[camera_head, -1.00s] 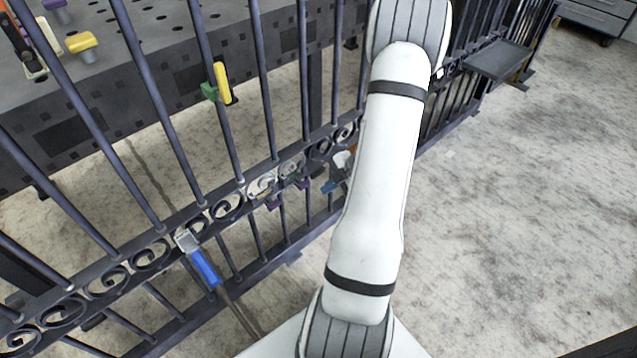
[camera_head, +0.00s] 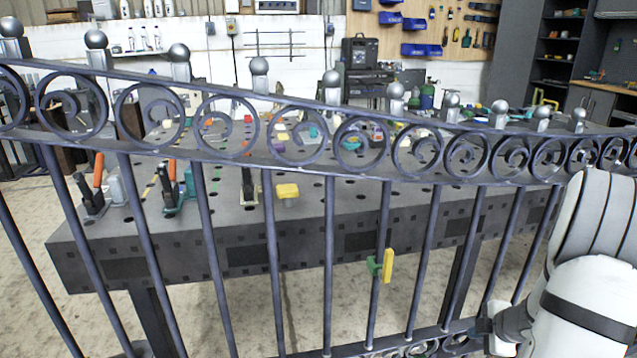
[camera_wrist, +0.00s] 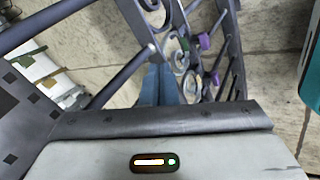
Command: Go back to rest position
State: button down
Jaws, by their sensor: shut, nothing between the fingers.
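My gripper (camera_wrist: 160,86) shows in the wrist view as two blue fingers side by side, closed together with nothing held. It is close to the scrollwork of the dark metal gate (camera_wrist: 190,50); I cannot tell whether they touch. In the head view the gate (camera_head: 330,250) spans the picture, with a row of scrolls along its top and upright bars below. My white arm is at the lower right of that view, in front of the gate, and its fingers cannot be made out there. A yellow and green piece (camera_head: 386,265) sits on one bar.
Behind the gate stands a dark perforated worktable (camera_head: 240,215) with orange-handled clamps (camera_head: 170,180) and a yellow knob (camera_head: 288,192). Purple pieces (camera_wrist: 205,42) are on the gate's lower scrollwork. A teal object (camera_wrist: 312,75) is at the wrist view's right edge.

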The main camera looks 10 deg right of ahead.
jog(key=w+a+r+m+h+p, duration=0.1)
jog(key=w+r+m+h+p, duration=0.1)
jog(key=r, duration=0.5)
jog(key=w+a+r+m+h+p, duration=0.1)
jog(key=r+m+p, duration=0.1)
jog(key=r, duration=0.5)
jog(key=s+a+r+m+h+p, duration=0.1)
jog(key=a+r+m+p, duration=0.2)
jog(key=r, duration=0.4)
jog(key=s+a+r+m+h+p, duration=0.2)
jog(key=a+r+p, duration=0.15)
jog(key=r, duration=0.35)
jog(key=s+a+r+m+g+y+p, duration=0.2)
jog(key=s+a+r+m+p, duration=0.1)
jog(key=s+a, duration=0.4)
jog(key=s+a+r+m+g+y+p, duration=0.2)
jog(key=s+a+r+p, duration=0.3)
jog(key=a, duration=0.8)
jog(key=s+r+m+y, duration=0.1)
jog(key=s+r, duration=0.1)
jog(key=s, duration=0.1)
jog(key=shift+s+r, duration=0.25)
